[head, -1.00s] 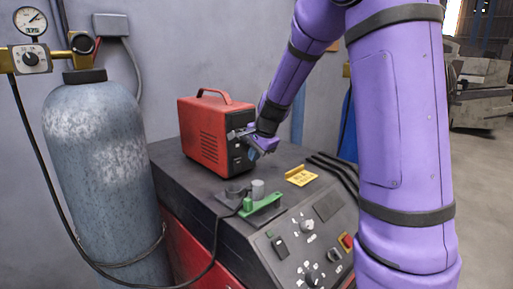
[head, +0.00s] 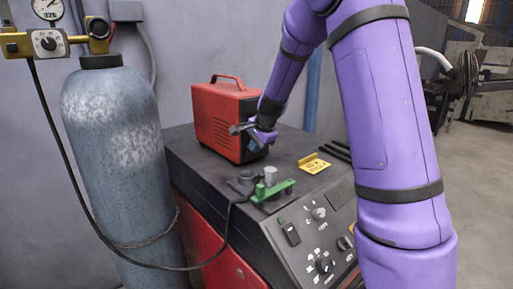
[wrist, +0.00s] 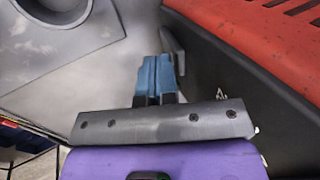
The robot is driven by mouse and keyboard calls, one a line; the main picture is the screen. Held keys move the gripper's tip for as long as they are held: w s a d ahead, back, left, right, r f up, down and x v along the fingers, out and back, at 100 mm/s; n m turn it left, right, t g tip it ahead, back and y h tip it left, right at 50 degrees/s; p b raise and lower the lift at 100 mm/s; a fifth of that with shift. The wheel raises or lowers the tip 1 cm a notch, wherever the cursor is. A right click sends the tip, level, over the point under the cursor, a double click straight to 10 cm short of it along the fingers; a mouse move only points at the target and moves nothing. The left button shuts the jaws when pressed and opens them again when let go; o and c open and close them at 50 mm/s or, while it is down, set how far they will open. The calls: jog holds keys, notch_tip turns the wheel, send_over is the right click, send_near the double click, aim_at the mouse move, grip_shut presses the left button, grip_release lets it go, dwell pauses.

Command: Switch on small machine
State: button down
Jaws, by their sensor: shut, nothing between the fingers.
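The small machine (head: 215,118) is a red box with a top handle, vents and a dark front panel. It stands on top of a larger machine. In the wrist view its red casing (wrist: 275,25) is at the upper right and its dark front panel (wrist: 235,85) runs beside my fingers. My gripper (head: 253,146) is right at the front panel and hides much of it in the head view. In the wrist view my gripper's blue fingers (wrist: 156,75) are together and empty, close to a grey protruding part (wrist: 173,48). I cannot tell whether they touch it, or the switch's state.
The larger machine (head: 205,172) has a dark top and a front panel with knobs and switches. A green bracket (head: 272,190) and a yellow bracket (head: 314,164) lie on its top. A blue-grey gas cylinder (head: 115,170) with a gauge and hose stands at left.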

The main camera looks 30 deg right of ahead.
jog(key=shift+w+a+r, duration=0.1)
jog(key=shift+w+r, duration=0.1)
jog(key=shift+w, duration=0.25)
jog(key=shift+r, duration=0.75)
